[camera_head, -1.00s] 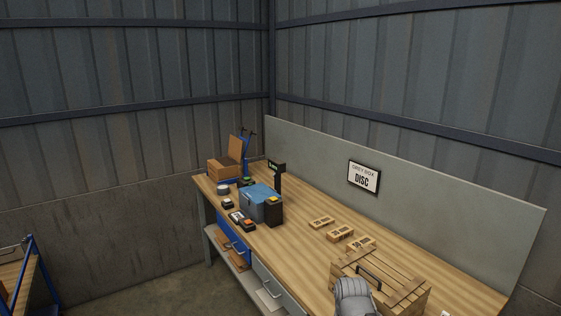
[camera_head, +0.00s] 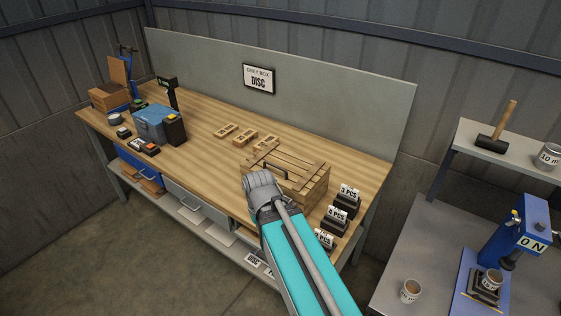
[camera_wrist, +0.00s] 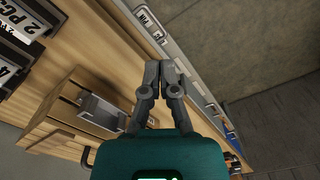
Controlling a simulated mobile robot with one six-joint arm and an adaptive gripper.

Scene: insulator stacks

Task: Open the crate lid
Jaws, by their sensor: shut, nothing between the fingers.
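The wooden crate (camera_head: 312,196) stands on the workbench in the middle of the head view. Its slatted lid (camera_head: 298,165) lies closed, with a dark handle (camera_head: 272,171) on top. My grey wrist covers the crate's front left corner in the head view, and my fingers cannot be made out there. In the wrist view my gripper (camera_wrist: 165,68) is shut and empty, its fingertips together near the bench's front edge. The crate (camera_wrist: 66,92) shows to its left there, with a grey metal piece on its side, apart from the fingers.
Several numbered card stands (camera_head: 339,214) are right of the crate. Wooden blocks (camera_head: 245,139) lie behind it. A blue-grey box (camera_head: 153,122) stands further left on the workbench (camera_head: 205,165). At right are a shelf with a mallet (camera_head: 497,133) and a blue press (camera_head: 520,225).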

